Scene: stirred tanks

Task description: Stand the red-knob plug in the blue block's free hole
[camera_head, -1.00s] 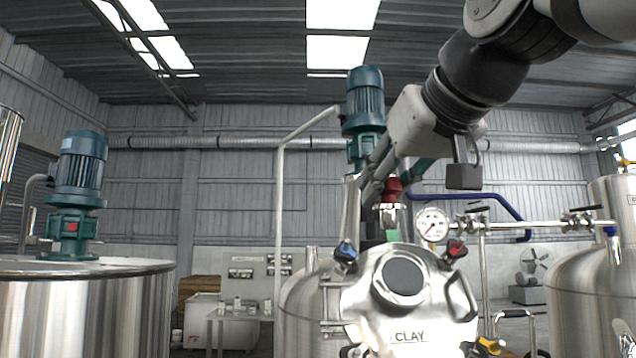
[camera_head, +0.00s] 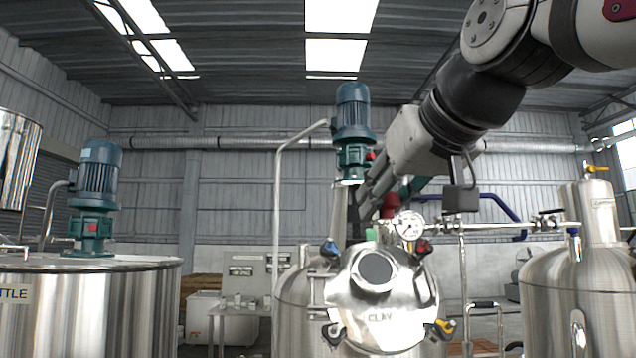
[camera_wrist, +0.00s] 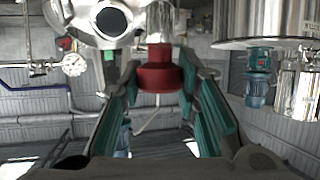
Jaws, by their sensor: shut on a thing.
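The red-knob plug shows its red knob (camera_wrist: 158,78) between my gripper's two teal-padded fingers (camera_wrist: 160,70) in the wrist view. A shiny pale body (camera_wrist: 160,22) extends from the knob away from the palm. In the head view my gripper (camera_head: 372,203) is in front of the tall pipe and motor of the middle tank. The red knob (camera_head: 390,204) shows beside the fingers, with its lower part hidden behind the gauge and tank fittings. My gripper is shut on the plug. I cannot make out the blue block or its free hole in either view.
The steel tank marked CLAY (camera_head: 392,330), with coloured clamp knobs and a pressure gauge (camera_head: 409,228), stands below my gripper. A wide tank (camera_head: 110,310) with a motor stands left, another tank (camera_head: 570,290) right. A white bin (camera_head: 203,322) stands at the back.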

